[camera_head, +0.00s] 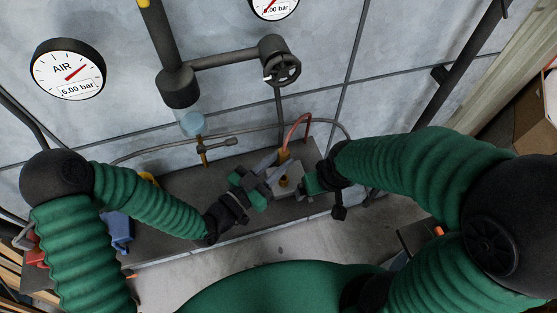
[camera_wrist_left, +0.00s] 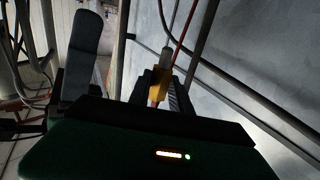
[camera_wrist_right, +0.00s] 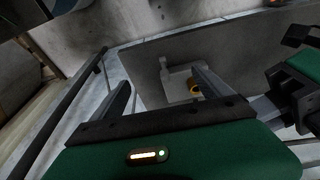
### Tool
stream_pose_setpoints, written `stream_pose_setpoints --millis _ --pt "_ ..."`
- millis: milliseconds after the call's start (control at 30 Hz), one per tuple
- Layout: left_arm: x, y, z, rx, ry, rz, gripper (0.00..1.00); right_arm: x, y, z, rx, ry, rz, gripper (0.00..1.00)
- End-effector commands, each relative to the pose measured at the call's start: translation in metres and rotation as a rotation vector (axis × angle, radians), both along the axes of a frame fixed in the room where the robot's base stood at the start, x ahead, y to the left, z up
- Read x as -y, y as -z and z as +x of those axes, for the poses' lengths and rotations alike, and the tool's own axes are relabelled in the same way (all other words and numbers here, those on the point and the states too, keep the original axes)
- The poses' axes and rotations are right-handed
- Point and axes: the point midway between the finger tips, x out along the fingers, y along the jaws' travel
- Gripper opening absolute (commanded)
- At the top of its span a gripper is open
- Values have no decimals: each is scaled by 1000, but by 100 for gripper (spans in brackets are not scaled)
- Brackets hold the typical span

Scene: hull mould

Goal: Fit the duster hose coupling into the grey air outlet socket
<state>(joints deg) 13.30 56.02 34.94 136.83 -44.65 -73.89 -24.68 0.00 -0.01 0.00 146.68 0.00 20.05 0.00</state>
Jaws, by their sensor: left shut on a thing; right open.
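The hose coupling is an orange-yellow piece (camera_head: 284,154) with a red hose on it. In the head view it is above the grey block; in the left wrist view the coupling (camera_wrist_left: 160,86) shows at the fingers. My left gripper (camera_head: 272,167) is shut on it. The grey outlet socket block (camera_head: 290,178) stands on the dark ledge, with a yellow ring in it. The block (camera_wrist_right: 177,82) also shows in the right wrist view, beyond the fingers. My right gripper (camera_wrist_right: 162,90) is open and empty, beside the block. Any contact between coupling and socket cannot be told.
The dark ledge (camera_head: 190,180) runs along the panelled wall. A grey pipe with a valve (camera_head: 281,65) and an air gauge (camera_head: 68,69) are above. A blue object (camera_head: 119,231) lies at left.

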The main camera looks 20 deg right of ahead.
Motion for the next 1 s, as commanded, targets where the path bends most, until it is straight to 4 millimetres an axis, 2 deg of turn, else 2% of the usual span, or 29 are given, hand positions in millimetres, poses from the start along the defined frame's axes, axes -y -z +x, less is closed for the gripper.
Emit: stream_pose_setpoints --millis 300,433,1000 --pt "0 41 0 0 0 0 0 0 39 0 0 0 0 89" --pt "1 52 0 0 1 0 0 0 49 0 0 0 0 89" --pt "0 55 0 0 0 0 0 0 51 0 0 0 0 89"
